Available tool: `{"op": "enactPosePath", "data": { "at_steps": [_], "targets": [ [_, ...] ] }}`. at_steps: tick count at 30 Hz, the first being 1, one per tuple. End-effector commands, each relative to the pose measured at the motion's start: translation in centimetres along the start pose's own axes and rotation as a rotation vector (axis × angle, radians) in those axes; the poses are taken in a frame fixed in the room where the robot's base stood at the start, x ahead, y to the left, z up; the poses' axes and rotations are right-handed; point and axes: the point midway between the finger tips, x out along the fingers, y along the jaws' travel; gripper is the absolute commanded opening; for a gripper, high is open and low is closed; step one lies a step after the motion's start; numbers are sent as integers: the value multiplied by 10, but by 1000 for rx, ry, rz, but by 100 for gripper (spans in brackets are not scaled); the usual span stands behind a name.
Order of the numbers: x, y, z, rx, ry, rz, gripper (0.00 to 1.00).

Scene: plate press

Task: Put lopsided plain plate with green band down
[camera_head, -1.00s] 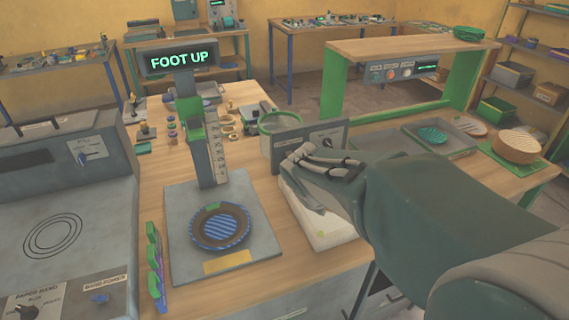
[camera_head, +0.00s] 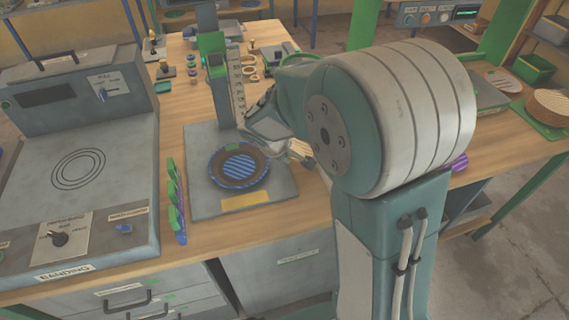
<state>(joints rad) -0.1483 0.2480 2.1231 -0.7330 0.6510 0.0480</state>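A round plate (camera_head: 239,167) with a blue-striped centre, a brown ring and a blue rim lies on the grey base (camera_head: 205,203) of the upright gauge. A small green mark shows at its far edge. I see no plain plate with a green band that I can make out. My gripper (camera_head: 279,148) is low beside the plate's right edge, in front of the gauge column (camera_head: 222,90). My arm hides part of it. I cannot tell whether its fingers touch the plate or hold anything.
The banding machine (camera_head: 75,170) stands left, with a rack of green-topped items (camera_head: 175,200) beside the base. Small parts lie behind on the wooden table.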

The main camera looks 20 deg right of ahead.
Motion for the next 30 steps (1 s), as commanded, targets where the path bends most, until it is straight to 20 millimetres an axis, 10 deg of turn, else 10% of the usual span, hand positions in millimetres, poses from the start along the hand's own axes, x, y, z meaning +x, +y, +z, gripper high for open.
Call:
{"op": "enactPosePath", "data": {
  "at_steps": [20,23,30],
  "targets": [
    [35,-19,-6,-1,-1,0,0],
    [35,-19,-6,0,0,0,43],
    [35,-19,-6,0,0,0,43]
  ]
}}
